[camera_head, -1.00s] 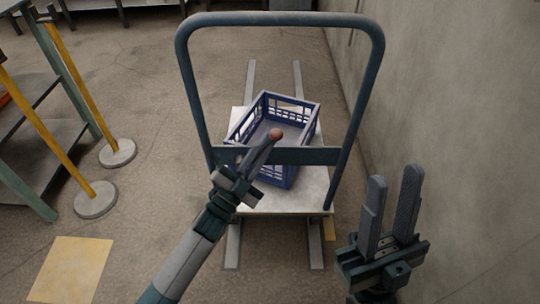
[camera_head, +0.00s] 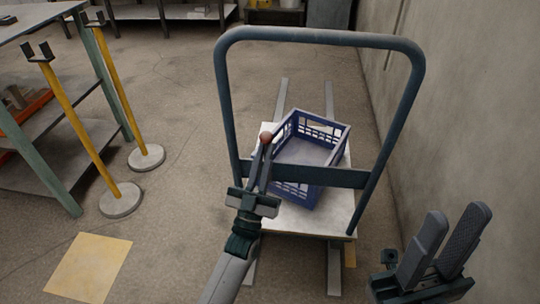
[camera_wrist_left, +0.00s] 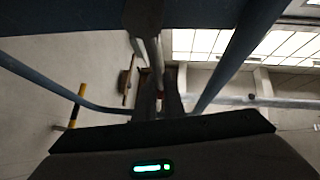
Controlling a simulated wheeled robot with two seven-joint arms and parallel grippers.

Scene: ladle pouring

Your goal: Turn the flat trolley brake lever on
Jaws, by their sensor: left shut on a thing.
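The flat trolley (camera_head: 290,219) stands on the floor ahead, with a tall dark blue-green handle frame (camera_head: 320,36) at its near end. My left gripper (camera_head: 265,155) is shut on the brake lever, whose shaft is mostly hidden by the fingers. In the left wrist view my left fingers (camera_wrist_left: 158,100) are dark and the hold is unclear. My right gripper (camera_head: 456,232) is open and empty at the lower right, apart from the trolley.
A blue crate (camera_head: 320,160) sits on the trolley bed. A concrete wall (camera_head: 470,110) runs close along the right. Two yellow posts (camera_head: 84,125) and a shelf table (camera_head: 60,155) stand at left. Floor between posts and trolley is clear.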

